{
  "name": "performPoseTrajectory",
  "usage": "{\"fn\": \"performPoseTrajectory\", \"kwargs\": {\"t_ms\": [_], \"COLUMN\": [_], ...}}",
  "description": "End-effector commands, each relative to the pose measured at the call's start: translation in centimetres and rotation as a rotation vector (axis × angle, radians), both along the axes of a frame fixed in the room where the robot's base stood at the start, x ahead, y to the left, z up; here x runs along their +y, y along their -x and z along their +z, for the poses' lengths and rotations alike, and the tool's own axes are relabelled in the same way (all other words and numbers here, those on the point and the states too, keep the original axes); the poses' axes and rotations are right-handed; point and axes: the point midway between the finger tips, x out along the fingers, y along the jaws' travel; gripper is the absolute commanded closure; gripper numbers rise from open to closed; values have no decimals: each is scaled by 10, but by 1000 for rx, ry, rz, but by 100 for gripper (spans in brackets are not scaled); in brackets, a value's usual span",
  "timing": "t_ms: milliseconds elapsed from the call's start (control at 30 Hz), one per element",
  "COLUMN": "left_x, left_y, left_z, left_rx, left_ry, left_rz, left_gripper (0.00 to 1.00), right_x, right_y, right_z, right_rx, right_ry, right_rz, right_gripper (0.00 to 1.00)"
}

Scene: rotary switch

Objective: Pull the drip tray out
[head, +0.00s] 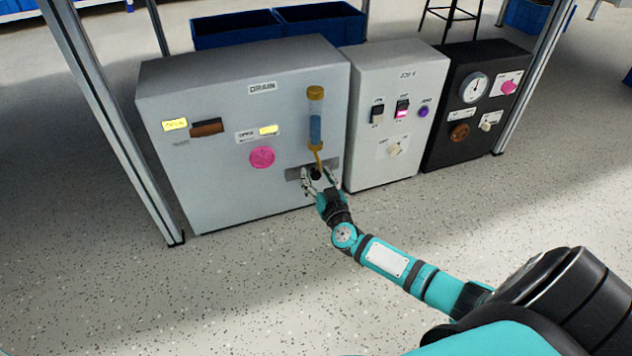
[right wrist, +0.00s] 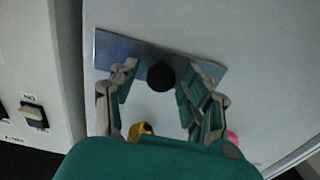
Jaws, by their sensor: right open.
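The drip tray shows as a flat grey metal front plate (head: 293,174) low on the large grey DRAIN cabinet, with a dark round knob (head: 316,172) on it. The plate (right wrist: 190,57) and the black knob (right wrist: 160,77) also show in the right wrist view. The plate sits against the cabinet face. My right gripper (head: 319,180) is open at the plate, with one finger on each side of the knob. In the wrist view there are gaps between the fingers and the knob. My left gripper is not in view.
Above the plate is a sight glass (head: 315,118) with orange ends and blue liquid. A pink knob (head: 262,157) is to its left. A light grey switch box (head: 390,165) and a black gauge box (head: 470,140) stand to the right. The speckled floor (head: 240,270) in front is clear.

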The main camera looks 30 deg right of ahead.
Motion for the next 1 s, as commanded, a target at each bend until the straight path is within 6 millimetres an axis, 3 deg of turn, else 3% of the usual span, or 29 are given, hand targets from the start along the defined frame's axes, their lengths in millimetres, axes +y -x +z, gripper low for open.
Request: {"fn": "performPoseTrajectory", "kwargs": {"t_ms": [400, 767, 1000], "left_x": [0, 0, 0], "left_y": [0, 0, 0], "left_z": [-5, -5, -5], "left_rx": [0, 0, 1], "left_ry": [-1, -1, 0], "left_rz": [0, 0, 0], "left_gripper": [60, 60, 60], "right_x": [-2, -2, -2], "right_y": [-8, -8, -8], "right_z": [1, 0, 0], "right_rx": [1, 1, 1], "right_ry": [1, 0, 0], "right_rz": [0, 0, 0], "right_gripper": [53, 100, 100]}}
